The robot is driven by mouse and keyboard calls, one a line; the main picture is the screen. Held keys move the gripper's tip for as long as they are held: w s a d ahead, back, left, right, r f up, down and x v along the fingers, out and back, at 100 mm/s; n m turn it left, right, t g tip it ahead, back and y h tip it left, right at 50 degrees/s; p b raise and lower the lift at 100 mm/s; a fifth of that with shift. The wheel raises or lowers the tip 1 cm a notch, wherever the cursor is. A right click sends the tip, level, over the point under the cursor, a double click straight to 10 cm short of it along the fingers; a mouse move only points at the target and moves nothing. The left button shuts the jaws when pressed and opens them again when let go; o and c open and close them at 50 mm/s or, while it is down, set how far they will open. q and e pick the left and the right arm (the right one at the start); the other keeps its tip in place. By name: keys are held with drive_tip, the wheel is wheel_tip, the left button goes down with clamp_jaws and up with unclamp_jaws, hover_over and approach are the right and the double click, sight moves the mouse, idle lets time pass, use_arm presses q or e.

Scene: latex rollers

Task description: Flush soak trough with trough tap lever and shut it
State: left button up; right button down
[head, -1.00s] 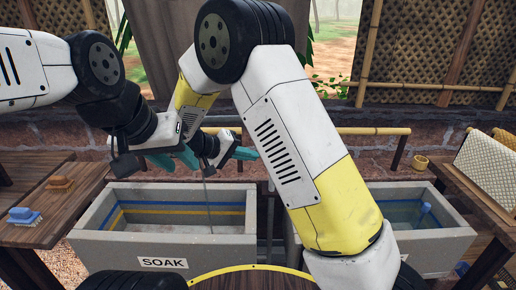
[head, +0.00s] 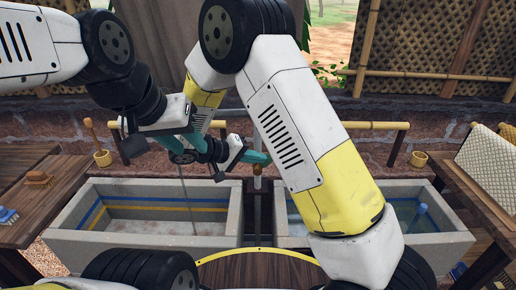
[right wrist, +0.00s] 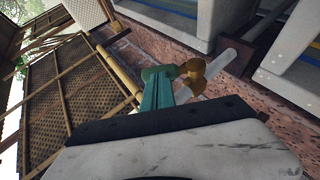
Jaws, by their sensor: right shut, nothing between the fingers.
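The soak trough (head: 225,220) is the grey trough at left, with blue and yellow bands inside. A thin pale vertical line (head: 183,190) runs down into it; I cannot tell whether it is water. A brass tap part (head: 257,169) sits above a grey pipe between the troughs. It also shows in the right wrist view (right wrist: 195,70). My right gripper (head: 262,158) is shut with its teal fingertips beside the brass part; contact is unclear. In the right wrist view the gripper (right wrist: 160,74) looks empty. My left gripper (head: 183,150) hovers above the soak trough, its jaws partly hidden.
A second trough (head: 455,240) with a blue object inside stands at right. A side table (head: 50,195) with brushes is at left. A bamboo rail (head: 370,126) and low brick wall lie behind. My right forearm hides part of the middle.

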sight(269, 160)
drive_tip(key=shift+d, duration=0.15)
drive_tip(key=d+y, duration=0.1)
drive_tip(key=y, duration=0.1)
drive_tip(key=d+m+y, duration=0.1)
drive_tip(key=y, duration=0.1)
drive_tip(key=shift+d+f, duration=0.2)
drive_tip(key=shift+d, duration=0.15)
drive_tip(key=d+f+y, duration=0.1)
drive_tip(key=y, duration=0.1)
drive_tip(key=d+f+m+y, duration=0.1)
drive_tip(key=y, duration=0.1)
drive_tip(key=shift+d+f+m+g+y, duration=0.25)
drive_tip(key=shift+m+g+y, duration=0.05)
drive_tip(key=shift+g, duration=0.1)
drive_tip(key=shift+d, duration=0.1)
